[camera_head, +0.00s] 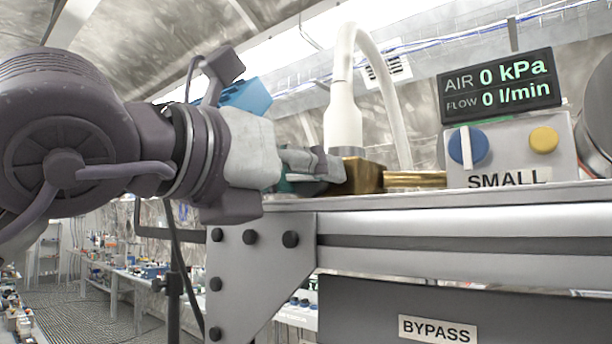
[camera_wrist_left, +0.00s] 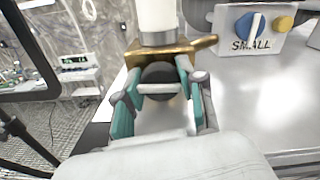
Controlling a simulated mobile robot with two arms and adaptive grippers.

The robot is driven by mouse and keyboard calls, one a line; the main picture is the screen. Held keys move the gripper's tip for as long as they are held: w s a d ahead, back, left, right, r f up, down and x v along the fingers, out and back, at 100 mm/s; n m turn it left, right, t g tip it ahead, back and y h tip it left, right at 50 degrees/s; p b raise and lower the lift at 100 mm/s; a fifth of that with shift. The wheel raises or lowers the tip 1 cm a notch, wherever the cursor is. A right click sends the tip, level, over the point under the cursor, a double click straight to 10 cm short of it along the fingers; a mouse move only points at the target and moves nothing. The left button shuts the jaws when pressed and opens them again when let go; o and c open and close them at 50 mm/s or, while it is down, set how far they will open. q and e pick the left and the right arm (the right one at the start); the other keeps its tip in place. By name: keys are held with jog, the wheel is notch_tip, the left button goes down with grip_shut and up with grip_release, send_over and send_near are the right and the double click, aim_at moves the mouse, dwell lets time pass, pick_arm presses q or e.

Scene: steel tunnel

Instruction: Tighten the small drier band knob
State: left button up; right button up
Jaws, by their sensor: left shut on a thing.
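A dark round knob (camera_wrist_left: 160,82) sits on the near face of a brass block (camera_wrist_left: 188,50) in the left wrist view. I take it for the small drier band knob. My left gripper (camera_wrist_left: 160,90) has its teal fingers on both sides of the knob and is shut on it. In the head view my left gripper (camera_head: 335,168) reaches in from the left to the brass block (camera_head: 362,174); its fingers hide the knob there. A white fitting (camera_head: 343,115) with a hose stands upright on the block. My right gripper is not in view.
A grey box labelled SMALL (camera_head: 510,160) with blue and yellow knobs stands right of the brass pipe. A display (camera_head: 500,85) above it reads AIR 0 kPa, FLOW 0 l/min. The metal bench edge (camera_head: 460,225) runs below, above a BYPASS label (camera_head: 437,329).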

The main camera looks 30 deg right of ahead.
pick_arm(q)
jog(key=m+b, duration=0.2)
jog(key=m, duration=0.1)
jog(key=shift+f, duration=0.1)
jog(key=shift+m+b, duration=0.9)
jog(key=shift+m, duration=0.9)
jog(key=o, duration=1.1)
jog(key=shift+o, duration=0.2)
jog(key=shift+s, duration=0.1)
jog(key=v, duration=1.2)
